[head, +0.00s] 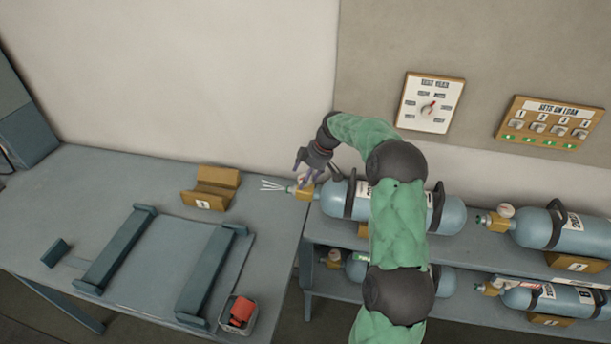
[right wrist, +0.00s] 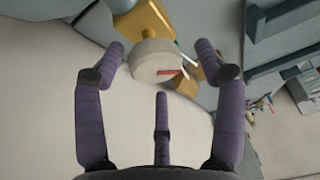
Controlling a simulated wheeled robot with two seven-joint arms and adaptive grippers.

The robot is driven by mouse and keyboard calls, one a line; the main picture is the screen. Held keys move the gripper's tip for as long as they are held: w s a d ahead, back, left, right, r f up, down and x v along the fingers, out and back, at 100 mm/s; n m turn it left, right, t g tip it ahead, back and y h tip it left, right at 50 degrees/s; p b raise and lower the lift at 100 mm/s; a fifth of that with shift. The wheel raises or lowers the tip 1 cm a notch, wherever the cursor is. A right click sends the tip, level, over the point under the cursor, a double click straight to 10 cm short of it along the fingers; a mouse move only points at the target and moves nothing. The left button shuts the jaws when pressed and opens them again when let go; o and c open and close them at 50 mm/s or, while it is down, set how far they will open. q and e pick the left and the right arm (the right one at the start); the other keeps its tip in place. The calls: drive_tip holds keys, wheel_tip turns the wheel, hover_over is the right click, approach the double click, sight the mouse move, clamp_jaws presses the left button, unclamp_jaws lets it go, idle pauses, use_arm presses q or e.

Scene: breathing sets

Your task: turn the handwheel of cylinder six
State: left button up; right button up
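A blue-grey cylinder (head: 338,197) with dark bands lies on the upper shelf, its valve end pointing left. Its brass valve (head: 304,193) carries a small teal end piece and pale prongs. My right arm covers part of its label, so I cannot read its number. My right gripper (head: 308,163) is at the valve end, just above the brass part. In the right wrist view its purple fingers are spread and open around a round off-white part (right wrist: 154,62) with a red mark. I cannot tell whether they touch it. My left gripper is not in view.
More cylinders (head: 575,232) lie on the right and lower shelves. The left table holds a wooden block (head: 212,187), a teal rack (head: 118,250) and a bin (head: 236,325) with a red item. A dial board (head: 430,103) and a numbered light panel (head: 549,123) hang on the wall.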

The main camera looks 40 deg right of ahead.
drive_tip(key=shift+s+d+r, duration=0.15)
drive_tip(key=shift+d+r, duration=0.05)
drive_tip(key=v, duration=1.1)
drive_tip(key=shift+r, duration=0.25)
drive_tip(key=shift+a, duration=0.1)
idle(0.7)
